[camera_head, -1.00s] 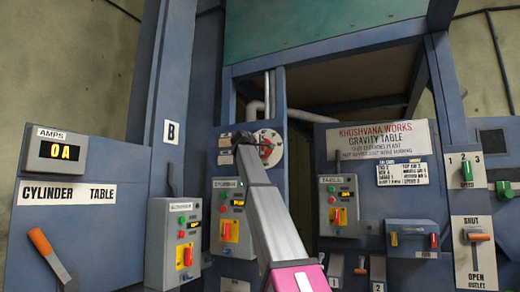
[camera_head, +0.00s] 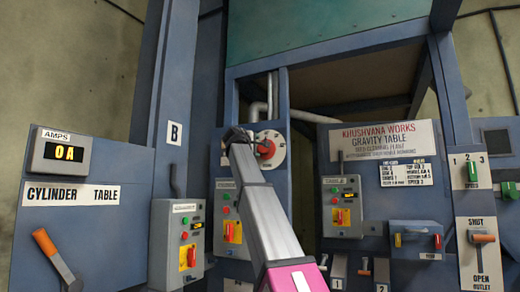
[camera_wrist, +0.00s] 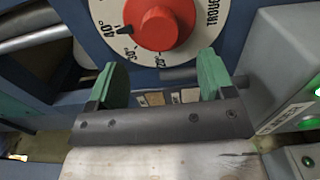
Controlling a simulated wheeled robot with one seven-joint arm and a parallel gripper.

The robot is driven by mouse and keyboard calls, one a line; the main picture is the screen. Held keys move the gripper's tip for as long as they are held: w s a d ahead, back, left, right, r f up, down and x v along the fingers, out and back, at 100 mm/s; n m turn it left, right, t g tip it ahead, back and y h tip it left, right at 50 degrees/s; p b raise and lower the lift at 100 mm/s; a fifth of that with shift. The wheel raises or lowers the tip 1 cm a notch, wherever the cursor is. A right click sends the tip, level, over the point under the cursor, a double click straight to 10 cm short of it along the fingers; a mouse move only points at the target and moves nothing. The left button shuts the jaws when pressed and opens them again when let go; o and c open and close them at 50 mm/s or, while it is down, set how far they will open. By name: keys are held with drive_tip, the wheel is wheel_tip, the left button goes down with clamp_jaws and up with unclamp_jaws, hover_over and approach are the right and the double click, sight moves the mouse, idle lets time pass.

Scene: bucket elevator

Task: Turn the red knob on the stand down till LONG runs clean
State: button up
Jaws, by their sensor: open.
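The red knob (camera_wrist: 158,28) sits at the centre of a round white dial (camera_wrist: 195,12) in the wrist view, near its top edge. Its black pointer lies near the 40° mark; 30°, 20° and part of the word TROUGH also show. In the head view the red knob (camera_head: 266,149) is on a blue post, right of my gripper (camera_head: 238,138). In the wrist view my gripper (camera_wrist: 162,72) has two green fingers spread apart, empty, below the knob and not around it. No label LONG is readable.
Grey switch boxes stand left (camera_head: 182,240) and right (camera_head: 342,206) of my arm. A sloping grey box (camera_wrist: 290,75) with a lit green button is close to the right finger in the wrist view. A pipe (camera_head: 257,110) runs behind the post.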

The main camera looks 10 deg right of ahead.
drive_tip(key=shift+v, duration=1.6)
